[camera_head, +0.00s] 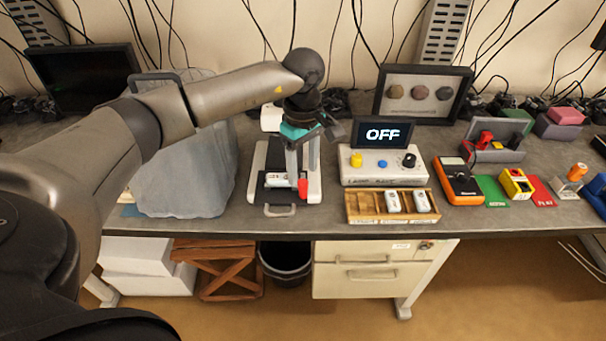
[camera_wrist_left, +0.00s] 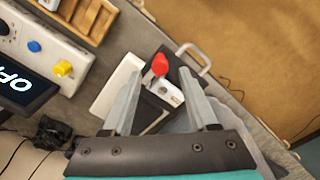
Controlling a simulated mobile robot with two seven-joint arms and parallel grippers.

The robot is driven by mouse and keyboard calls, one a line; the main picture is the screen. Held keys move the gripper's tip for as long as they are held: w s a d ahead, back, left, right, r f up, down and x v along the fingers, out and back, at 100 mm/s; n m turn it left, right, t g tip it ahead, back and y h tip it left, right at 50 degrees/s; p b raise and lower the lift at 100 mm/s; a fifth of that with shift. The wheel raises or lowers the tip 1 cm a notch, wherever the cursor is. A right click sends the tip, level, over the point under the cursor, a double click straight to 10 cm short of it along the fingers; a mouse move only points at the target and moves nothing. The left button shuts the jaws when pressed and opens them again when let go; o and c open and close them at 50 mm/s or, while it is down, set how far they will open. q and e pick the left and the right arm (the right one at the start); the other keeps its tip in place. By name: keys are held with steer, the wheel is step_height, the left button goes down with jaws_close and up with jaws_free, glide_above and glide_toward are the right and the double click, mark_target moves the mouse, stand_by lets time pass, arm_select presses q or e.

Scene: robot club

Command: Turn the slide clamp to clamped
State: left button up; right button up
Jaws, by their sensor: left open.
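The slide clamp (camera_head: 258,190) is a white-based device with a black plate and a grey front handle, standing near the table's front edge. Its red lever (camera_head: 303,188) shows at the right of the plate. A small white labelled block (camera_wrist_left: 168,93) rests on the plate. My left gripper (camera_head: 301,172) is open and points down over the device. Its fingers hide part of the device, and I cannot tell whether they touch the lever. My right gripper is not in view.
To the right are a white control box (camera_head: 384,176) with an OFF screen (camera_head: 382,133) and a wooden compartment tray (camera_head: 370,219) with white blocks. A framed display (camera_head: 423,117) stands behind.

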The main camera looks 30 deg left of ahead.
mark_target(303, 181)
arm_select(q)
steer(key=shift+f, duration=1.6)
jaws_close()
